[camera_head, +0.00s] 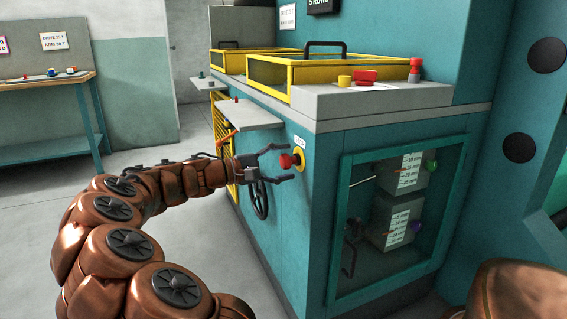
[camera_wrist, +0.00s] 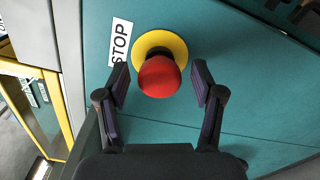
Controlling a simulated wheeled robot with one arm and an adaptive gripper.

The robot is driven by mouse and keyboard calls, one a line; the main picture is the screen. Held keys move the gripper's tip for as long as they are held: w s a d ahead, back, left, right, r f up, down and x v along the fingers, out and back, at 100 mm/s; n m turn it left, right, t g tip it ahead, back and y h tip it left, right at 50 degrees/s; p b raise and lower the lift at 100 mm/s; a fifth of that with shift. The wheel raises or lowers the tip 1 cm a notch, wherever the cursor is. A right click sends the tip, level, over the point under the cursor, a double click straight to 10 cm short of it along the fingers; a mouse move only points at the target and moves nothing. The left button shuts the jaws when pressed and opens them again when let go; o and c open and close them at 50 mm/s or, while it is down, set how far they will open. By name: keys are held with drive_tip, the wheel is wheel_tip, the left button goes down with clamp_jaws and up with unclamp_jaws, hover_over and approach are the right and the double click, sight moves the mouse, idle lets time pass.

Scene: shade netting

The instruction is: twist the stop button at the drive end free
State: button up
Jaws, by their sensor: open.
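The stop button (camera_head: 287,161) is a red mushroom head on a yellow round plate (camera_head: 299,153), mounted on the teal cabinet's side face. In the wrist view the red button (camera_wrist: 159,77) sits between my fingertips, with a white STOP label (camera_wrist: 121,42) beside it. My gripper (camera_head: 279,164) is open, its two fingers spread to either side of the button. In the wrist view my gripper (camera_wrist: 161,88) shows a gap between each finger pad and the red head. Nothing is held.
A grey shelf flap (camera_head: 236,115) juts out above and left of the button. A glazed cabinet window (camera_head: 400,215) is to the right. The floor (camera_head: 185,245) at left is clear.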

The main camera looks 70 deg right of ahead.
sight(282, 162)
drive_tip(key=shift+p+v, duration=0.5)
drive_tip(key=shift+v, duration=1.8)
drive_tip(key=shift+o, duration=0.2)
drive_tip(key=o, duration=0.5)
drive_tip(key=v, duration=1.2)
drive_tip(key=shift+s, duration=0.1)
